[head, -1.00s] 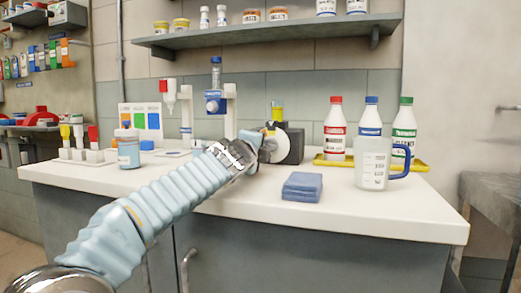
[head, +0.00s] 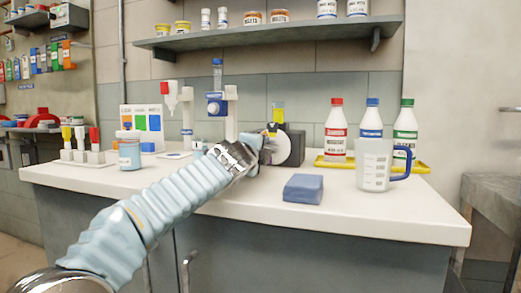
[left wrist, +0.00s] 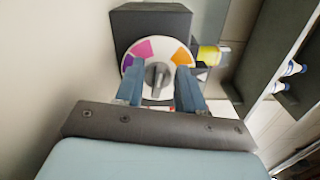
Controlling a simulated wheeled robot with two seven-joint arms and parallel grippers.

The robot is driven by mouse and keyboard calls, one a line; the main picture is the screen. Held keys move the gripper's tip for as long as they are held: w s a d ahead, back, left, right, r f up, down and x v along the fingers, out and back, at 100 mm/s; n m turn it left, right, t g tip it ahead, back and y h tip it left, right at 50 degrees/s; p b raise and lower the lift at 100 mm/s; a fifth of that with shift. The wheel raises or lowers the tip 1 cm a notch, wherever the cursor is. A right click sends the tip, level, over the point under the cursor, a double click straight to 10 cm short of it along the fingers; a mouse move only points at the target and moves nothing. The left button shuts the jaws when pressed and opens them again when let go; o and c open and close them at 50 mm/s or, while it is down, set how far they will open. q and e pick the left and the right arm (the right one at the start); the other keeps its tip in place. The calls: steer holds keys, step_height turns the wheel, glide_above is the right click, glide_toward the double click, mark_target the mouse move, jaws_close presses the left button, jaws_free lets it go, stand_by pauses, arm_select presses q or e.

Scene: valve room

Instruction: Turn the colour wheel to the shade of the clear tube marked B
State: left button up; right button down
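The colour wheel (head: 284,149) is a white disc on the front of a dark box (head: 297,144) on the counter. In the left wrist view the wheel (left wrist: 143,48) shows magenta, orange and purple patches and a grey centre knob (left wrist: 157,77). My left gripper (left wrist: 158,72) is open, with one blue finger on each side of the knob; a gap shows on both sides. It covers part of the wheel in the head view (head: 262,148). A tube with yellow contents (head: 278,112) stands at the box; it also shows in the left wrist view (left wrist: 210,55). No B mark is legible.
A blue block (head: 303,188) lies on the counter in front of the box. A clear jug (head: 373,165) and several capped bottles on a yellow tray (head: 425,168) stand to the right. A blue-clamped stand (head: 231,115) is left of the box.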

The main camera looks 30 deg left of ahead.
arm_select(q)
steer(key=shift+s+d, duration=0.15)
steer(key=shift+s, duration=0.35)
steer(key=b+v, duration=0.2)
steer(key=v, duration=1)
steer(key=shift+s, duration=0.4)
